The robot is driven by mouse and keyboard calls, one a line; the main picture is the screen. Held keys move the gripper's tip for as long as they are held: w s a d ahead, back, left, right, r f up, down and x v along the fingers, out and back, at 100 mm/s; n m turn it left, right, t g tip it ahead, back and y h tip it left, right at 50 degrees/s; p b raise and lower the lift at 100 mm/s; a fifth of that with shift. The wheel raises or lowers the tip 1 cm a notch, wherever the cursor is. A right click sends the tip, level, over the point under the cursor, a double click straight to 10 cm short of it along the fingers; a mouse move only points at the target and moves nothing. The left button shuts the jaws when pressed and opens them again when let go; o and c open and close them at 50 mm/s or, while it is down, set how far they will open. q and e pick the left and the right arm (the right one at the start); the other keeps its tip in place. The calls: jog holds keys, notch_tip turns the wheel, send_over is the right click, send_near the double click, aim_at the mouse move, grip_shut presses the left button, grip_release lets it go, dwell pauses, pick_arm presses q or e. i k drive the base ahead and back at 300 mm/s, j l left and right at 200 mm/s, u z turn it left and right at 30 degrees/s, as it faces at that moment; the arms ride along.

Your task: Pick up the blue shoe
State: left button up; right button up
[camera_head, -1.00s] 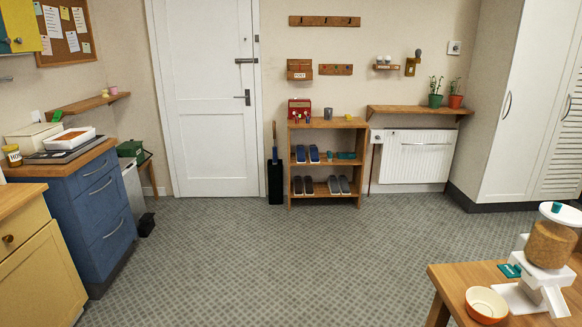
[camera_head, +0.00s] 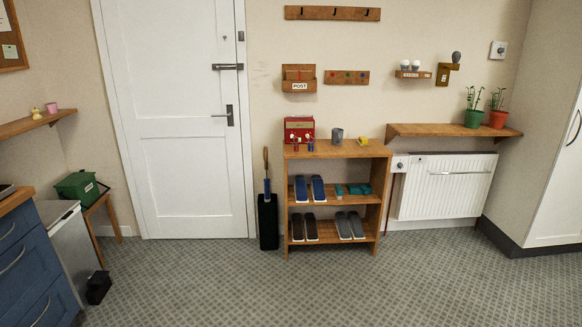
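Two blue shoes stand side by side on the middle shelf of a small wooden shoe rack (camera_head: 336,151), the left blue shoe (camera_head: 301,189) and the right blue shoe (camera_head: 318,188). The rack stands against the back wall, right of the white door. Teal items (camera_head: 358,188) lie on the same shelf to their right. A dark brown pair (camera_head: 304,227) and a grey pair (camera_head: 350,225) are on the bottom shelf. Neither of my grippers is in view.
The tiled floor (camera_head: 290,285) before the rack is clear. A black stand (camera_head: 268,221) with a long handle is close to the rack's left side. A radiator (camera_head: 445,187) is to the right, and blue drawers (camera_head: 37,262) and a bin (camera_head: 70,244) are at the left.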

aim_at(300, 186)
jog(key=i+l+z, duration=0.15)
jog(key=i+z, duration=0.2)
jog(key=i, duration=0.4)
jog(key=i+z, duration=0.35)
jog(key=i, duration=0.35)
jog(key=i+j+z, duration=0.25)
jog(key=i+z, duration=0.15)
jog(key=i, duration=0.3)
jog(key=i+u, duration=0.25)
jog(key=i, duration=0.2)
jog(key=i+l+u, duration=0.25)
jog(key=i, duration=0.25)
jog(key=i+l+u, duration=0.25)
jog(key=i, duration=0.2)
